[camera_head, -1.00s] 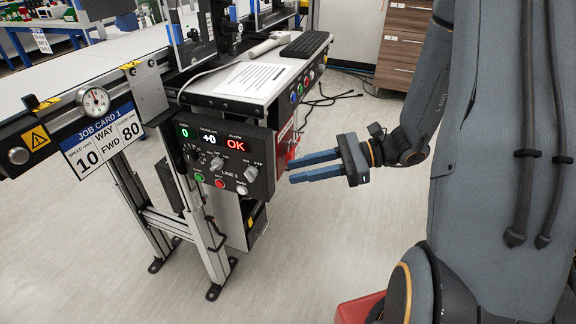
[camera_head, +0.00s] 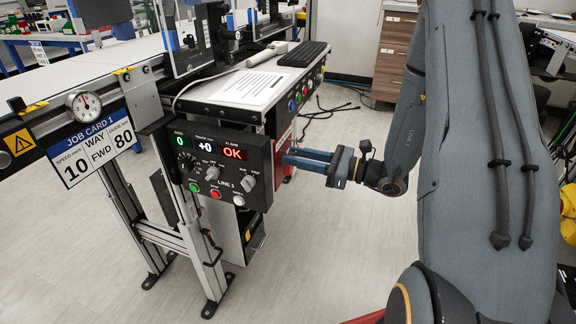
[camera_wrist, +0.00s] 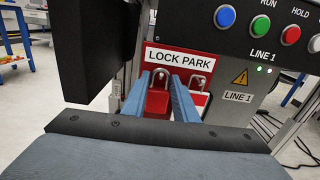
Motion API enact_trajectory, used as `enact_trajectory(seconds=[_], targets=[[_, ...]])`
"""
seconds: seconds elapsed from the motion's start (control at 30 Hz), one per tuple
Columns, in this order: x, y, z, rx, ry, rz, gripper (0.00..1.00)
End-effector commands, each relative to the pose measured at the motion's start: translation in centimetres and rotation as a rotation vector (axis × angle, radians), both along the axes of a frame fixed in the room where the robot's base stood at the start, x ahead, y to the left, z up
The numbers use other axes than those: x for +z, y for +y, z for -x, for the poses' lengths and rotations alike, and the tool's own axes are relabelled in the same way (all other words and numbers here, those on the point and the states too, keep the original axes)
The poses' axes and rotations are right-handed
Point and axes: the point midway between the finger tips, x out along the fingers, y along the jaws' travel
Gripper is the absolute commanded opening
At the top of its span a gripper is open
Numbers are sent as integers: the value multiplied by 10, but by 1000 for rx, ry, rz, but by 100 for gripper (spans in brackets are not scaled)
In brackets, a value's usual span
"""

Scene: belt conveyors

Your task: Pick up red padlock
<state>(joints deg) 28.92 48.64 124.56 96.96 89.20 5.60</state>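A red padlock (camera_wrist: 157,102) with a metal shackle hangs on the red LOCK PARK board in the wrist view. It shows between the two blue fingers of my gripper (camera_wrist: 157,82), which are apart. I cannot tell how far the fingertips reach around it. A second shackle (camera_wrist: 198,81) hangs just right of the right finger, its lower part partly hidden by that finger. In the head view my gripper (camera_head: 284,155) points left at the red board (camera_head: 285,137), its tips close beside the control panel; the padlocks are not clear there.
The black control panel (camera_head: 221,165) stands close left of the fingertips. A button box with a blue button (camera_wrist: 225,16) is above right of the board. The shelf with paper (camera_head: 247,86) and keyboard (camera_head: 303,53) is above. Open floor lies right and below.

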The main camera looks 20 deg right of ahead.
Motion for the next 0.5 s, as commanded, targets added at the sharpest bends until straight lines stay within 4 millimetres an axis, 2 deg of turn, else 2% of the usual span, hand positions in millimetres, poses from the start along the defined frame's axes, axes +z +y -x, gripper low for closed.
enact_trajectory(seconds=[0.27,0.43,0.5], targets=[[0,4,-3,0,0,0,26],[0,4,-2,0,1,1,1],[0,4,-3,0,-1,1,0]])
